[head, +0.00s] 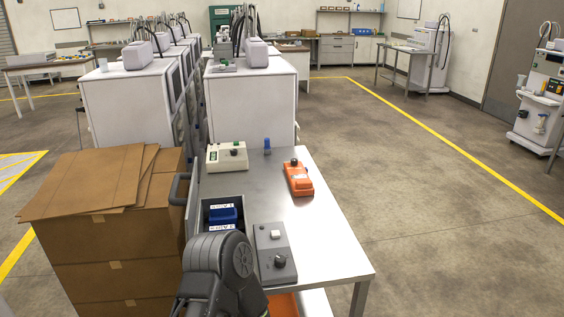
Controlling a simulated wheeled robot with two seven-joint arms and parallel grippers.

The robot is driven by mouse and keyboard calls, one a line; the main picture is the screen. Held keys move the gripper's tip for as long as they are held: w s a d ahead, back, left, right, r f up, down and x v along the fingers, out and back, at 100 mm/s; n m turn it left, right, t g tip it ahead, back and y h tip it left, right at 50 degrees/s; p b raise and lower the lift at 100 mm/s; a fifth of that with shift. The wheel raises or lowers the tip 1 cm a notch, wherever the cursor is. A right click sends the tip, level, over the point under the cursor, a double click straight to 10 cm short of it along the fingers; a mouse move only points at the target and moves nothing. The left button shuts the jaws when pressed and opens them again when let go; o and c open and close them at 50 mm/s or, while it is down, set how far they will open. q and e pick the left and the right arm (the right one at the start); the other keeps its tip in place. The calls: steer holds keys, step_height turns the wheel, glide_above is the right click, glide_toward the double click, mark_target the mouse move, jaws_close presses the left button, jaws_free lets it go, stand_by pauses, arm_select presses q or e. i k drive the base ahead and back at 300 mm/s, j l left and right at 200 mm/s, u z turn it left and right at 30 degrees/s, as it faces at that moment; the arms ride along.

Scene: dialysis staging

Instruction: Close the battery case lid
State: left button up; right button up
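The battery case (205,212) is a dark grey open box at the left edge of the steel table. Its lid (193,190) stands raised on the left side, with a dark handle (178,190) sticking out towards the cardboard boxes. Blue blocks (222,214) with white labels sit inside the case. A dark grey link of my arm covers the near end of the case. No fingertips of either gripper show, so I cannot see whether they touch anything.
Stacked cardboard boxes (110,250) stand close left of the case. On the steel table (325,235) are a grey control box (273,252), an orange device (298,179), a pale green-edged device (227,157) and a small blue item (267,146). The table's right side is clear.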

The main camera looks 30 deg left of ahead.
mark_target(190, 203)
steer(key=k+j+u, duration=0.15)
steer(key=j+u, duration=0.2)
steer(key=j, duration=0.55)
steer(key=j+u, duration=0.35)
steer(key=j, duration=0.5)
